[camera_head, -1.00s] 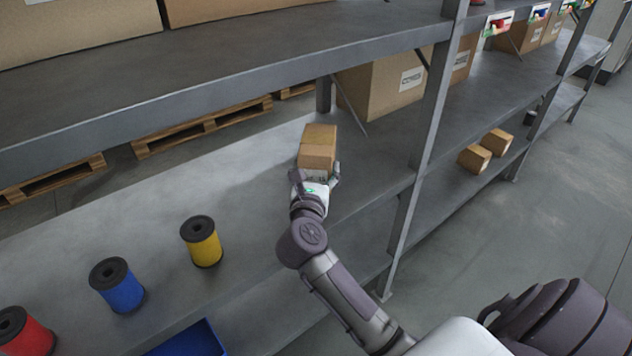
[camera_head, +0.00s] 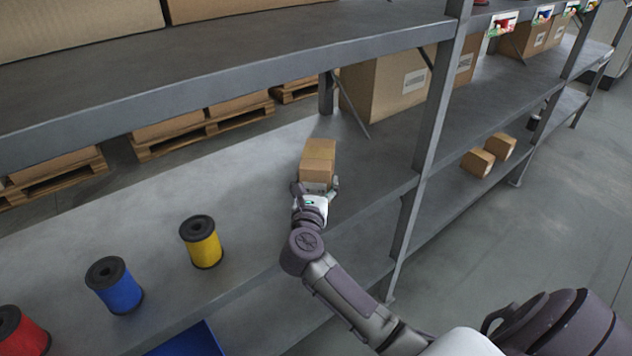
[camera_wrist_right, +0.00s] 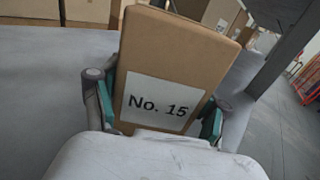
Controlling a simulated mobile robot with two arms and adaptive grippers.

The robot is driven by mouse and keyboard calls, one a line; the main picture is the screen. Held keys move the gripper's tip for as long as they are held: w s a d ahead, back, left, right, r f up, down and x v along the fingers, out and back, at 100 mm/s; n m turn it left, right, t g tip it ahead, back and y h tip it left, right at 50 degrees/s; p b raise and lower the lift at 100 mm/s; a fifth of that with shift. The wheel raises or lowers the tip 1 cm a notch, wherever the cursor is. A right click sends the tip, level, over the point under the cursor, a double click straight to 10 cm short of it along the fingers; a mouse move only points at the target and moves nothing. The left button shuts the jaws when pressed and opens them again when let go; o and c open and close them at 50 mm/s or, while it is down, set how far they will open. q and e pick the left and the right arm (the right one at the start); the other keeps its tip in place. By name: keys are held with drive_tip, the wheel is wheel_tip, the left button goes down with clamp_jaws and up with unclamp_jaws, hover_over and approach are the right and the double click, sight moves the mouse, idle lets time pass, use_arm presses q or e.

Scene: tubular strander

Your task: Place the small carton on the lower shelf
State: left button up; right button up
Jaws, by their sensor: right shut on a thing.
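The small carton (camera_head: 318,160) is a brown box with tape on top. It is over the grey lower shelf (camera_head: 130,235), near the rack post; I cannot tell whether it touches the shelf. My right gripper (camera_head: 317,190) is shut on its near end. In the right wrist view the carton (camera_wrist_right: 170,62) stands between the green finger pads of the gripper (camera_wrist_right: 160,110), slightly tilted, with a white label reading "No. 15" facing me. My left gripper is not in view.
A yellow spool (camera_head: 202,242), a blue spool (camera_head: 114,285) and a red spool (camera_head: 22,333) stand left on the shelf. A rack post (camera_head: 432,120) is to the right, a large carton (camera_head: 385,82) behind it. The upper shelf edge (camera_head: 220,90) runs above. Shelf surface around the carton is clear.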

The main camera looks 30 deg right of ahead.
drive_tip(key=o, duration=1.6)
drive_tip(key=shift+r, duration=0.15)
drive_tip(key=v, duration=1.1)
drive_tip(key=shift+s+a, duration=0.2)
drive_tip(key=shift+a, duration=0.05)
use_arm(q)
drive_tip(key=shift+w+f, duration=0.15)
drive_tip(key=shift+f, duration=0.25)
use_arm(e)
drive_tip(key=shift+s+a, duration=0.15)
drive_tip(key=shift+s, duration=0.05)
